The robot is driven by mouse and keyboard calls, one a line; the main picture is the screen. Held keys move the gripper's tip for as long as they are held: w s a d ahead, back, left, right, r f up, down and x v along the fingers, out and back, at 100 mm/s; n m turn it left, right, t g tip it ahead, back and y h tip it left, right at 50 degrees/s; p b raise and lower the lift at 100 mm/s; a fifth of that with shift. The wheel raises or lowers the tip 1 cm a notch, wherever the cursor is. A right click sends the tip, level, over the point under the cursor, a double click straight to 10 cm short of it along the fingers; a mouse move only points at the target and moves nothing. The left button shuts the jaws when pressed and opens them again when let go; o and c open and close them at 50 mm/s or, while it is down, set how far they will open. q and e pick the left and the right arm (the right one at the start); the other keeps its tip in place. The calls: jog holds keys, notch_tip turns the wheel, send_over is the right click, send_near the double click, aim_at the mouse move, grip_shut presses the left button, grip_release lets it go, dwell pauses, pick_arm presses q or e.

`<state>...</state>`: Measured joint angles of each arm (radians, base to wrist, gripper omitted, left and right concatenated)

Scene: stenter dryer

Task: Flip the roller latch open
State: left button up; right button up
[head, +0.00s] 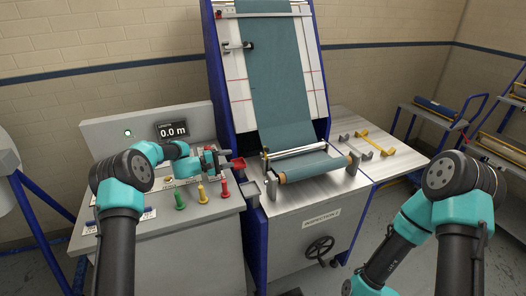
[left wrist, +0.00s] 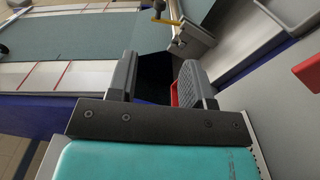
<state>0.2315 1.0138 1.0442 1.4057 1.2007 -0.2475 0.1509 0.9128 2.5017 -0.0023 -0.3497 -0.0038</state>
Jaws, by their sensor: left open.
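The cloth roller (head: 318,168) lies across the front of the inspection machine, with teal fabric coming down to it. A small lever that looks like the roller latch (head: 266,156) stands at the left end of the silver bar above the roller. In the left wrist view a yellowish lever (left wrist: 179,32) with a dark knob shows beyond the fingers, near the fabric edge. I cannot tell its exact position. My left gripper (head: 222,159) is open and empty, left of the latch and apart from it; its fingers also show in the left wrist view (left wrist: 158,80). My right gripper is out of view.
Green, yellow and red knobs (head: 202,194) stand on the console below my left arm. Grey and yellow brackets (head: 376,142) lie on the right side table (head: 350,120). Racks with rolls (head: 436,109) stand at far right.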

aim_at(265, 150)
pick_arm(q)
jog(key=shift+d, duration=0.1)
jog(key=x, duration=1.7)
jog(key=shift+d, duration=0.2)
grip_shut()
